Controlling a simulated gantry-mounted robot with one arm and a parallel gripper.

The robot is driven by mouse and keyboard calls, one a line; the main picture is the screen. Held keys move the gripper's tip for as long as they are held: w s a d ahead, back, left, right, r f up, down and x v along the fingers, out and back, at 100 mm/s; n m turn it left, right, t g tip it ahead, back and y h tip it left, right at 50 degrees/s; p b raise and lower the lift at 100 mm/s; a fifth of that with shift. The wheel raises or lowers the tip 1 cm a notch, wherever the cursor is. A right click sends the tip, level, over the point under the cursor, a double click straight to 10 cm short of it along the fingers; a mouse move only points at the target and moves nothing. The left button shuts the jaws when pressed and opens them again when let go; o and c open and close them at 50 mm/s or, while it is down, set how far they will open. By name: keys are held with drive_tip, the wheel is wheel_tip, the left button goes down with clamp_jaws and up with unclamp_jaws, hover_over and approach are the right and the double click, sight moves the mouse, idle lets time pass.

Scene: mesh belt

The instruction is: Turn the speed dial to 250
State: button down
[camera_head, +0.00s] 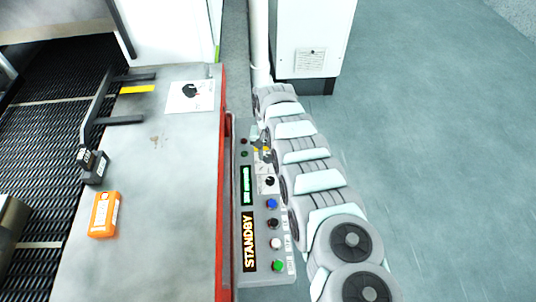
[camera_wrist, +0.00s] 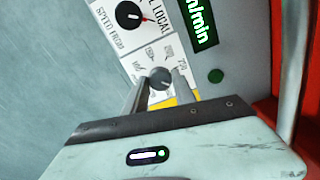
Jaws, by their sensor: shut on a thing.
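The speed dial (camera_wrist: 160,77) is a small round grey knob on a white scale plate in the wrist view. Numbers around it are partly readable, such as 150 and 750. My gripper (camera_wrist: 161,86) has one finger on each side of the dial and is shut on it. The dial's pointer direction is hard to make out. In the head view my gripper (camera_head: 262,146) is at the far end of the control panel (camera_head: 240,160), and my arm hides part of that area.
A black selector knob (camera_wrist: 128,15) marked SPEED FROM and LOCAL sits close by. A STANDBY display (camera_head: 249,242) and several buttons line the panel. A red rail (camera_head: 222,200) runs alongside.

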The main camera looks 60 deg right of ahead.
sight(268, 157)
drive_tip(key=shift+n, duration=0.3)
drive_tip(key=n+p, duration=0.1)
drive_tip(key=n, duration=0.2)
drive_tip(key=shift+n+p, duration=0.3)
drive_tip(key=shift+n, duration=2.4)
drive_tip(key=c, duration=1)
unclamp_jaws()
wheel_tip(268, 157, up, 11)
drive_tip(key=p, duration=0.5)
drive_tip(key=shift+f, duration=0.1)
